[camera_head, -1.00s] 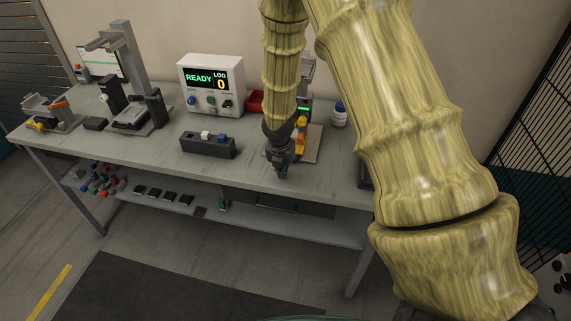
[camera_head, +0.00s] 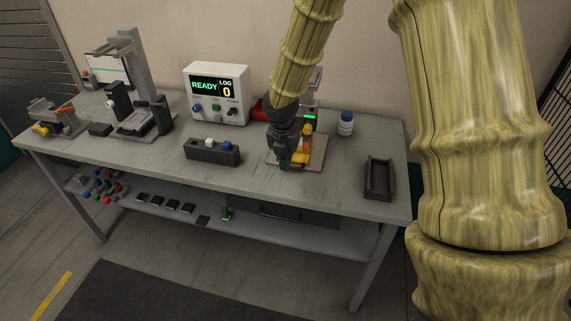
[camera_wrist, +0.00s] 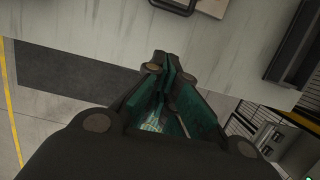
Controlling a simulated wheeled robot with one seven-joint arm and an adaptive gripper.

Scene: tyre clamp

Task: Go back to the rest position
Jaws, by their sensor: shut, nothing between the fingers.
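My gripper (camera_head: 286,160) is dark and hangs above the workbench, right of its middle, in the head view. It is in front of a light board that carries a device with yellow and orange parts (camera_head: 306,143), and hides part of it. In the wrist view my gripper (camera_wrist: 166,62) shows dark with green inner faces, its fingertips together and nothing between them. Below it are the front edge of the workbench (camera_wrist: 70,50) and the floor.
On the bench (camera_head: 345,185) are a block with coloured buttons (camera_head: 211,152), a READY/LOG 0 box (camera_head: 216,93), a white bottle (camera_head: 346,123), a black tray (camera_head: 380,179) and a tall stand (camera_head: 133,75). Small parts lie on the lower shelf (camera_head: 250,225). A dark mat (camera_head: 150,295) lies in front.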

